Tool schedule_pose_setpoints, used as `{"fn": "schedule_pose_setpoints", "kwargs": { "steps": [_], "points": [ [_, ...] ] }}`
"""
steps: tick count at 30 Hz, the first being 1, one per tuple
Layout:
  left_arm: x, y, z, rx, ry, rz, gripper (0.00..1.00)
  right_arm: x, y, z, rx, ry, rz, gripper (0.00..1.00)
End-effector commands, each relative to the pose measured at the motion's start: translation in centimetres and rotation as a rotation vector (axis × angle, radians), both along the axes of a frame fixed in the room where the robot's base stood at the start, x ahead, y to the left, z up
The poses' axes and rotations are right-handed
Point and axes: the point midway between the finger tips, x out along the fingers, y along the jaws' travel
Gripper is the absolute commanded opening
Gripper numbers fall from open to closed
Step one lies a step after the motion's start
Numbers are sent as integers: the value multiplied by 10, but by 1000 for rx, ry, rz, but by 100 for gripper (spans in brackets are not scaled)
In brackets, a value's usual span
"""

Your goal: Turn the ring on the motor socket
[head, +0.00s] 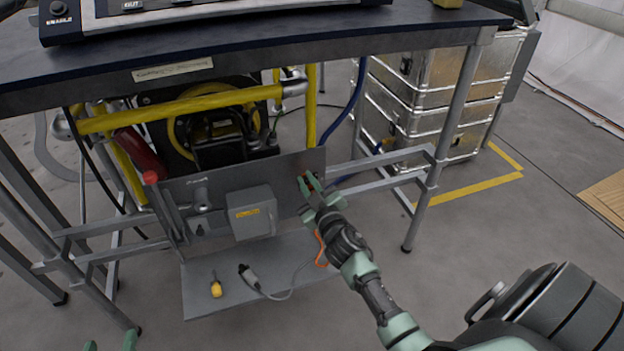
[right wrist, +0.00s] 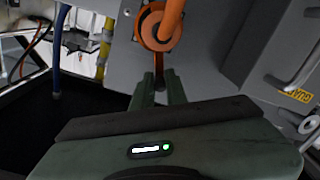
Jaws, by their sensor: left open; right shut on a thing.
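The motor socket shows in the right wrist view as an orange ring (right wrist: 147,27) on the grey panel (right wrist: 205,55), with an orange cable (right wrist: 173,14) running into it. A dark orange tab (right wrist: 158,62) hangs below the ring. My right gripper (right wrist: 160,80) is shut on the tab's lower end; it also shows in the head view (head: 309,182) at the right end of the panel (head: 285,175), where it mostly hides the socket. My left gripper (head: 110,344) is open and empty at the bottom left edge of the head view, with only its fingertips visible.
A yellow-handled tool (head: 216,289) and a grey plug (head: 248,274) lie on the shelf (head: 200,301). The table (head: 330,30) overhangs; its leg (head: 440,150) stands right of my right arm.

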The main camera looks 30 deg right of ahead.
Motion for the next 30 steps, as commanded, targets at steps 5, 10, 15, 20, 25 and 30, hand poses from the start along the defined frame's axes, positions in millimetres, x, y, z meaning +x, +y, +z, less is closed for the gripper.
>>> {"fn": "schedule_pose_setpoints", "kwargs": {
  "steps": [5, 10, 15, 20, 25, 30],
  "points": [
    [4, -1, 6, -9, -43, 0, 52, 2, 10, -6, -163, 40, 2, 0],
    [14, -6, 27, -34, -152, -9, 52, 4, 18, -13, -320, 79, 0, 0],
    [23, -13, 52, -69, -289, -18, 52, 6, 25, -20, -479, 116, 0, 0],
    [27, -19, 84, -111, -452, -28, 52, 7, 31, -28, -626, 153, 1, 0],
    [24, -23, 121, -161, -645, -39, 52, 8, 35, -37, -782, 190, 1, 0],
    [13, -25, 157, -215, -838, -49, 52, 9, 38, -46, -926, 225, 1, 0]
  ]
}}
